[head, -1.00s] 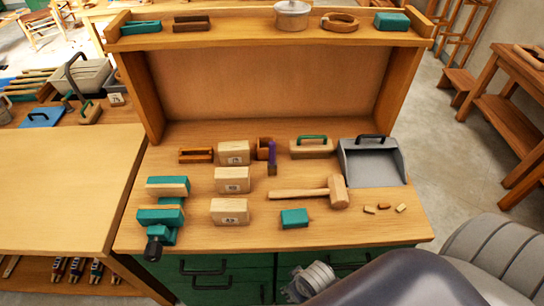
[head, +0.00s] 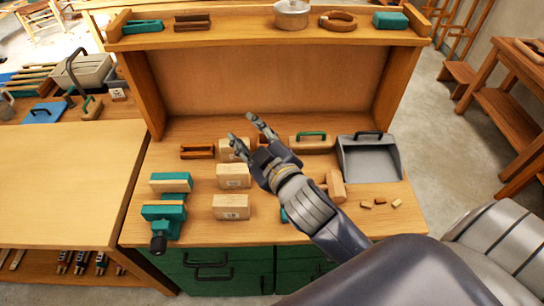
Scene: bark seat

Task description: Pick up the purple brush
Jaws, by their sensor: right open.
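The purple brush is hidden in the head view now, behind my right gripper and its wrist. A sliver of the small brown box that stood beside it may show at the gripper's far side. My right gripper (head: 242,129) is open, its two fingers spread and pointing up and left over the back middle of the workbench. Nothing shows between the fingers. I cannot tell its height above the bench or whether it touches anything. My left gripper is not in view.
Light wooden blocks (head: 232,207) stand in a column left of my arm. A wooden mallet (head: 336,186) is partly covered by it. A grey dustpan (head: 369,160) lies at right, a green-and-wood vise (head: 163,218) at left. The front right corner holds small wood bits (head: 381,203).

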